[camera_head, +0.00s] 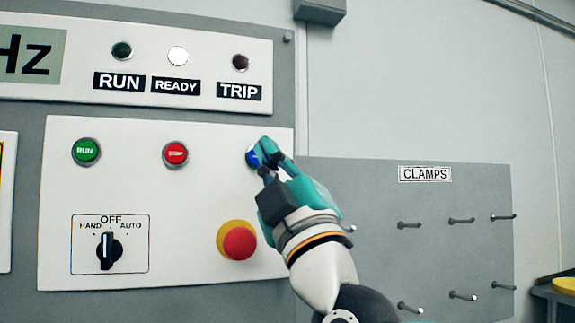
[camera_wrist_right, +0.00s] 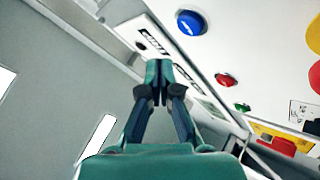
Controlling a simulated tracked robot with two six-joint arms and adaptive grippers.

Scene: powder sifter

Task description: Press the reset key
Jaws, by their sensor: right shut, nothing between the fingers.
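The blue button (camera_head: 251,157) sits at the upper right of the white control panel (camera_head: 190,270), partly hidden by my right gripper's fingertips. It also shows whole in the right wrist view (camera_wrist_right: 191,22), with no label readable on it. My right gripper (camera_head: 266,152) is shut and empty, its teal fingers pointing toward the panel. In the head view the fingertips overlap the button's right side. In the right wrist view the fingertips (camera_wrist_right: 158,72) appear below and left of the button, with a visible gap. My left gripper is not in view.
A red mushroom button (camera_head: 239,243) on a yellow base sits below the blue one. A red button (camera_head: 175,153), green RUN button (camera_head: 86,151) and rotary switch (camera_head: 108,250) are left. The READY lamp (camera_head: 178,56) looks white. Pegs stick out under the CLAMPS label (camera_head: 425,174).

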